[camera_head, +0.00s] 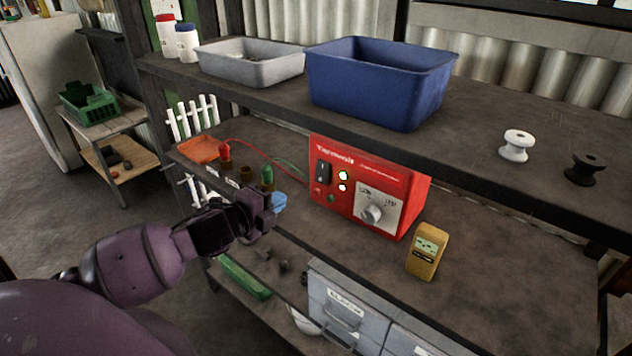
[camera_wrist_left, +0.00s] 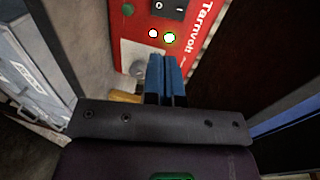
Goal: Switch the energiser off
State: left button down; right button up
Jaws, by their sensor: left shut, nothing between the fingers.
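The red energiser (camera_head: 366,185) stands on the middle shelf. Its front carries a black rocker switch (camera_head: 322,172) at the left, two lit round lamps beside it and a silver dial (camera_head: 372,213) on a pale panel. My left gripper (camera_head: 275,203) is shut and empty, in front of and left of the energiser, apart from it in the head view. In the left wrist view its blue fingers (camera_wrist_left: 166,78) are together, pointing at the energiser (camera_wrist_left: 190,45) below the lamps. The rocker switch (camera_wrist_left: 168,8) is partly cut off at the top edge there. My right gripper is not in view.
A yellow meter (camera_head: 427,251) stands right of the energiser. Red and green terminals (camera_head: 267,176) with wires are at its left, near an orange tray (camera_head: 199,150). The upper shelf holds a blue bin (camera_head: 380,82) and overhangs the back. Grey drawers (camera_head: 345,308) are below.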

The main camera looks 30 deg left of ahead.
aim_at(322, 179)
pick_arm(q)
jog(key=x, duration=1.4)
jog(key=shift+d, duration=0.1)
jog(key=shift+w+f+t+b, duration=0.2)
jog(key=shift+f+t+b, duration=0.1)
jog(key=shift+b, duration=0.45)
jog(key=shift+r, duration=0.3)
jog(key=shift+f, duration=0.1)
